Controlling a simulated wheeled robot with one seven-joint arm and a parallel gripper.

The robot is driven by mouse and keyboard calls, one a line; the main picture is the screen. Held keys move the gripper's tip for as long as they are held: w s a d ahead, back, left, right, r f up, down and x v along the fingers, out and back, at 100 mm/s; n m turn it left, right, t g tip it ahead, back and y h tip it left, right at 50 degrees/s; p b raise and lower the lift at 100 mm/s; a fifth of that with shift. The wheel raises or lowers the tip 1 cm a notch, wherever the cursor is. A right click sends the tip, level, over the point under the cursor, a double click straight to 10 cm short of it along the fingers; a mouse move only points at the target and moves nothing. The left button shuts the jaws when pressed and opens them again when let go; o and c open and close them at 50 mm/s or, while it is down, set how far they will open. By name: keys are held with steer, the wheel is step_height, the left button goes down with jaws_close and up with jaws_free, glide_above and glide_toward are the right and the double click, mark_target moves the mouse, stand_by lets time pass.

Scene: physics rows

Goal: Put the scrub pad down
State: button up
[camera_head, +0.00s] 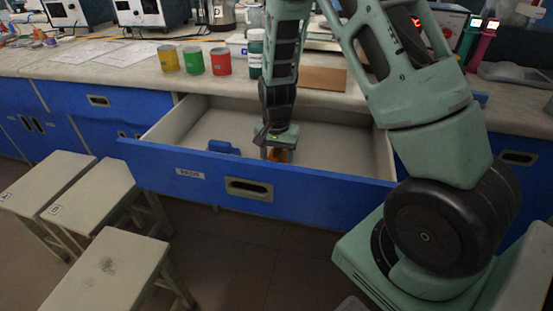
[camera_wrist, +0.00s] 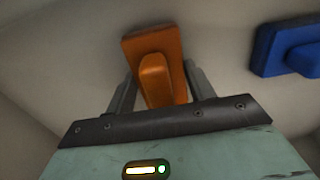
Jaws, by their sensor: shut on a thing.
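The orange scrub pad (camera_wrist: 168,48) has a raised grip on top. In the wrist view it lies between the two fingers of my gripper (camera_wrist: 160,85), which is shut on it. In the head view, my gripper (camera_head: 279,155) reaches down inside the open drawer (camera_head: 335,148), and only a small part of the orange pad (camera_head: 285,156) shows beside it. I cannot tell whether the pad touches the drawer floor. A blue pad (camera_head: 223,147) lies in the drawer to the left of my gripper, and it shows at the right edge of the wrist view (camera_wrist: 290,48).
The drawer's blue front (camera_head: 200,178) stands out over the floor. Yellow, green and red cans (camera_head: 194,61) and a dark green bottle (camera_head: 255,55) stand on the counter (camera_head: 110,75) behind. Stools (camera_head: 105,265) stand at lower left. The drawer floor at right is clear.

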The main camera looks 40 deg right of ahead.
mark_target(276, 150)
steer(key=shift+f, duration=0.1)
steer(key=o, duration=1)
step_height(276, 150, up, 12)
steer(key=p, duration=0.3)
steer(key=shift+f, duration=0.15)
steer(key=shift+a+r, duration=0.1)
steer(key=shift+r, duration=0.15)
steer(key=s+a+r+n+y, duration=0.1)
steer(key=s+a+r+n, duration=0.15)
steer(key=a, duration=0.35)
steer(key=s+a+r+n, duration=0.1)
steer(key=s+a+n, duration=0.15)
steer(key=a, duration=0.35)
steer(key=s+a+r+n, duration=0.2)
steer(key=s+a+n, duration=0.4)
steer(key=s, duration=0.3)
steer(key=s+a+r+n, duration=0.2)
steer(key=s+a+n, duration=0.4)
steer(key=s, duration=0.4)
steer(key=shift+r+n, duration=0.35)
steer(key=shift+n, duration=0.25)
